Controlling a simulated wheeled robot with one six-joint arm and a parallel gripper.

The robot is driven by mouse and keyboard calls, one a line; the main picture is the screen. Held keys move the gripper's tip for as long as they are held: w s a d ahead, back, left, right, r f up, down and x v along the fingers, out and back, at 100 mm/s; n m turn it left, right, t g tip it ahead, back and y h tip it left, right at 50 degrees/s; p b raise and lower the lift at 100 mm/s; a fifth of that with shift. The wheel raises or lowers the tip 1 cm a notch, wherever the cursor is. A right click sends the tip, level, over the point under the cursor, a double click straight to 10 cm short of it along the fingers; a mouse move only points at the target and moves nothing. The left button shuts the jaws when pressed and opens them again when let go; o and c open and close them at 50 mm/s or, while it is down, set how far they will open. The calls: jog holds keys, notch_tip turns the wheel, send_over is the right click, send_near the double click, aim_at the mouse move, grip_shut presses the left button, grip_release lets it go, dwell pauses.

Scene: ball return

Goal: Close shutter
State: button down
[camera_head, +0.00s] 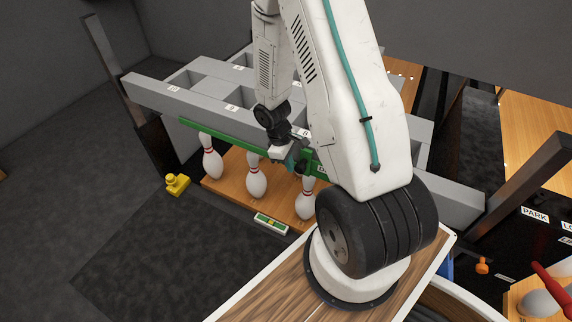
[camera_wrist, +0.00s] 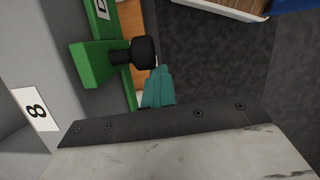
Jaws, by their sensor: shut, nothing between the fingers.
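The shutter is a long green bar (camera_head: 225,137) along the front of the grey rack, above the white pins. In the wrist view its green bracket (camera_wrist: 92,66) carries a black knob (camera_wrist: 145,50). My gripper (camera_head: 290,163) is at the front of the rack by the right part of the green bar. Its teal fingers (camera_wrist: 158,88) are shut and empty, just beside the knob in the wrist view. I cannot tell whether they touch it. My arm hides the right end of the bar in the head view.
Several white pins (camera_head: 256,181) with red stripes stand on a wooden lane (camera_head: 233,200) below the rack (camera_head: 205,103). A small yellow object (camera_head: 177,184) lies on the dark floor at left. A level-like green and white piece (camera_head: 271,223) lies at the lane's front edge. Dark posts flank the rack.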

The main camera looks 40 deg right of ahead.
jog(key=w+a+r, duration=0.3)
jog(key=w+r, duration=0.7)
jog(key=r, duration=0.1)
jog(key=s+d+f, duration=0.2)
jog(key=s+f, duration=0.4)
jog(key=f, duration=0.3)
jog(key=shift+d+f, duration=0.35)
jog(key=shift+s, duration=0.1)
